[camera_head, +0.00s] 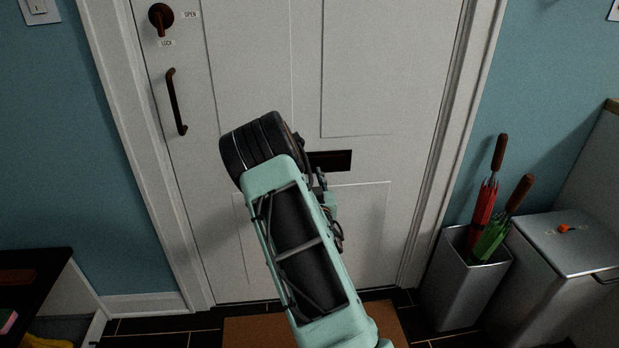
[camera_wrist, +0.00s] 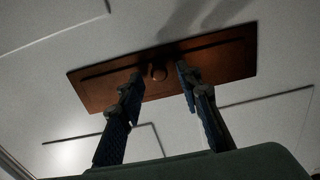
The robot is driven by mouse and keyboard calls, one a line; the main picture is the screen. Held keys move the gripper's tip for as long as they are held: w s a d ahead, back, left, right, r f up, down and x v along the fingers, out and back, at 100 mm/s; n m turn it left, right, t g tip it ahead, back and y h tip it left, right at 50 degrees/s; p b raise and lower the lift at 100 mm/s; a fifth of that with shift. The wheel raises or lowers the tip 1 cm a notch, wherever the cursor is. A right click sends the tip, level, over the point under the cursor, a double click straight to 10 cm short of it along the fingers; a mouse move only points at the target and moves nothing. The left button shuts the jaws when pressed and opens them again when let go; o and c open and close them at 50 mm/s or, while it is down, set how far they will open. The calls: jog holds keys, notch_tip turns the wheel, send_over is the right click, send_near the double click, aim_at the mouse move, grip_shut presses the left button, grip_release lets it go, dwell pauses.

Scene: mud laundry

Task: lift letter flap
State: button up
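The letter flap is a dark, wide, low plate (camera_head: 334,160) on the white door in the head view, its left part hidden behind my arm. In the wrist view the reddish-brown letter plate (camera_wrist: 225,58) spans the upper middle and looks tilted. No raised flap or opening shows.
The white door (camera_head: 370,90) has a dark pull handle (camera_head: 176,102) and a lock knob (camera_head: 161,18) at left. A metal bin (camera_head: 462,283) with red and green umbrellas and a lidded bin (camera_head: 570,243) stand at right. A doormat (camera_head: 250,333) lies below.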

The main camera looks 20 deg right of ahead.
jog(key=shift+w+d, duration=0.1)
jog(key=shift+w, duration=0.2)
jog(key=shift+c, duration=0.5)
grip_shut()
jog(key=shift+r, duration=0.1)
